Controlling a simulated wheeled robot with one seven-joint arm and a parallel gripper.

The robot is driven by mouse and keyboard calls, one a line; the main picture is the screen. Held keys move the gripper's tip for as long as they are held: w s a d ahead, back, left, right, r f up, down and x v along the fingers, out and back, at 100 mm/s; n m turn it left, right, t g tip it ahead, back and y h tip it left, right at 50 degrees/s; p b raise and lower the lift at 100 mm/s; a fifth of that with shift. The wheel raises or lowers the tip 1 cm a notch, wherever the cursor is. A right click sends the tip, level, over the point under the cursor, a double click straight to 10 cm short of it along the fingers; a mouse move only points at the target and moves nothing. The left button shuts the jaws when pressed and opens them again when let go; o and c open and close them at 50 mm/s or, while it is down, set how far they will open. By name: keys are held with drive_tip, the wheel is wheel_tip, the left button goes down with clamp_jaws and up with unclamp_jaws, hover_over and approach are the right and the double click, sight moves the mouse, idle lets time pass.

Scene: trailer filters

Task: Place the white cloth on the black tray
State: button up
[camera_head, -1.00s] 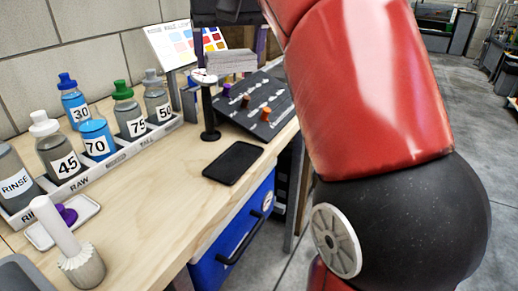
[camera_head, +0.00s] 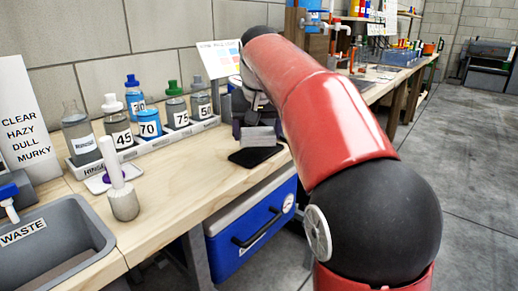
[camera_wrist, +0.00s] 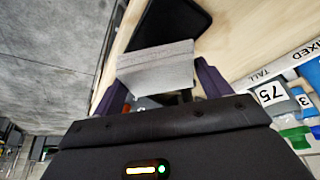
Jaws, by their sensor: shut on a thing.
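The white cloth (camera_head: 259,136) is a folded, light grey-white block held in my gripper (camera_head: 250,122). In the wrist view the cloth (camera_wrist: 156,66) sits between the purple fingers of my gripper (camera_wrist: 164,75), which is shut on it. The black tray (camera_head: 246,159) is a thin flat slab on the wooden bench, near its front edge. The cloth shows just above and over the tray's far part in the head view. In the wrist view the tray (camera_wrist: 172,22) lies just beyond the cloth. I cannot tell whether they touch.
A rack (camera_head: 150,147) of numbered bottles runs along the wall, left of the tray. A white brush-like tool (camera_head: 122,190) stands nearer, by a grey waste bin (camera_head: 50,245). A blue drawer unit (camera_head: 250,225) is under the bench. Bare bench lies in front of the tray.

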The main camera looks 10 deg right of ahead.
sight(258, 134)
drive_tip(key=shift+f+b, duration=0.85)
drive_tip(key=shift+f, duration=0.55)
drive_tip(key=shift+f, duration=0.2)
drive_tip(key=o, duration=0.9)
drive_tip(key=shift+s+r, duration=0.1)
drive_tip(key=shift+r, duration=0.45)
drive_tip(key=p+v, duration=0.3)
drive_tip(key=v, duration=0.8)
drive_tip(key=shift+r, duration=0.15)
